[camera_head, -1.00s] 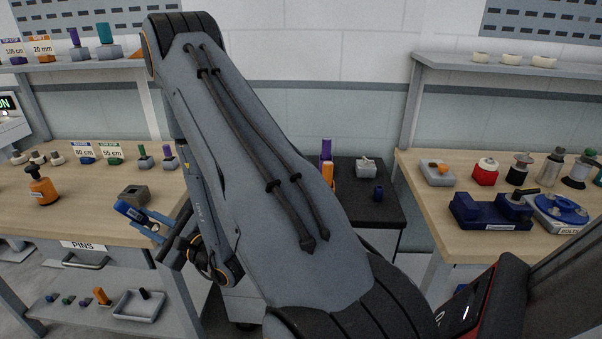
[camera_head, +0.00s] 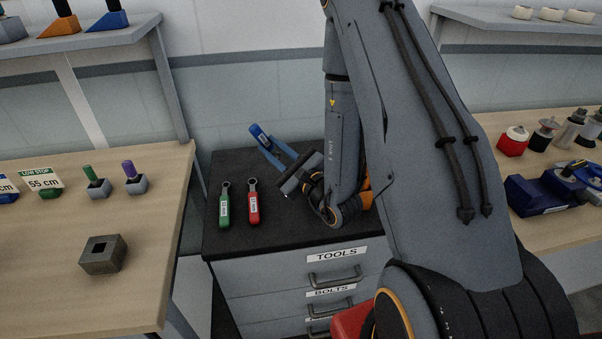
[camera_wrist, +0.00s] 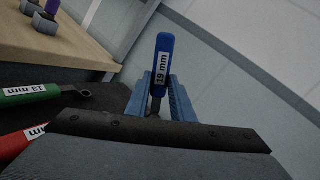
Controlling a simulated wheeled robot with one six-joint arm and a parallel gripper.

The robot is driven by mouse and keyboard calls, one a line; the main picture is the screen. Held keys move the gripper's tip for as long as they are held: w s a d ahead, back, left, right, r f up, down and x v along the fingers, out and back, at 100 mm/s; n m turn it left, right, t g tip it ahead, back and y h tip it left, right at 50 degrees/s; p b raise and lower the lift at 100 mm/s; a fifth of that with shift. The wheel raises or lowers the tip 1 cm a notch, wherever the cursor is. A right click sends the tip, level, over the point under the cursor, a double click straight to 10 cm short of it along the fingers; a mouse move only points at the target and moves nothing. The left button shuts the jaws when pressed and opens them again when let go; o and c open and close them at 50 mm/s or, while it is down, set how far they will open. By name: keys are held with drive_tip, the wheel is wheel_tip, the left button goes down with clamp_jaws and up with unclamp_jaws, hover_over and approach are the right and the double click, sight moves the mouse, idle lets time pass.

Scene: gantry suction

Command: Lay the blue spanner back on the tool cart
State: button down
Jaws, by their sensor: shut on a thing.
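The blue spanner (camera_head: 257,133) is held in my gripper (camera_head: 272,152), above the back of the tool cart. In the wrist view its blue handle (camera_wrist: 163,62), labelled 19 mm, points away from me between the blue fingers (camera_wrist: 157,95). Its lower end is partly hidden by the gripper. The dark-topped tool cart (camera_head: 220,240) has drawers labelled TOOLS and BOLTS. A green spanner (camera_head: 224,207) and a red spanner (camera_head: 253,205) lie side by side on its left part. My gripper is to the right of and behind them.
A wooden bench (camera_head: 150,290) with a grey square block (camera_head: 102,254) and small pegs adjoins the cart on the left. Another bench (camera_head: 545,225) stands on the right. The wall is close behind the cart. My arm hides the cart's right part.

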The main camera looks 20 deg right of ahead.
drive_tip(key=a+r+n+g+y, duration=0.3)
drive_tip(key=a+n+g+y, duration=0.15)
drive_tip(key=a, duration=0.35)
drive_tip(key=s+a+f+n+g+h+b, duration=0.1)
drive_tip(key=s+a+n+g, duration=0.3)
drive_tip(key=s+n+g, duration=0.3)
drive_tip(key=s+a+f+n+g+b, duration=0.1)
drive_tip(key=s+a+n+g, duration=0.4)
drive_tip(key=g, duration=0.4)
drive_tip(key=s+d+f+n+g+h, duration=0.1)
drive_tip(key=d+f+n+h, duration=0.2)
drive_tip(key=d+n+h, duration=0.6)
drive_tip(key=w+d+r+n+t+h+b, duration=0.1)
drive_tip(key=w+d+r+n+t+h, duration=0.15)
drive_tip(key=w+d, duration=0.75)
drive_tip(key=shift+n+g+y, duration=0.3)
drive_tip(key=shift+y, duration=0.2)
drive_tip(key=f, duration=0.3)
drive_tip(key=s+d+f+p, duration=0.1)
drive_tip(key=f, duration=0.5)
drive_tip(key=shift+s+d+f+p, duration=0.35)
drive_tip(key=shift+s+d, duration=0.05)
drive_tip(key=c, duration=1.8)
unclamp_jaws()
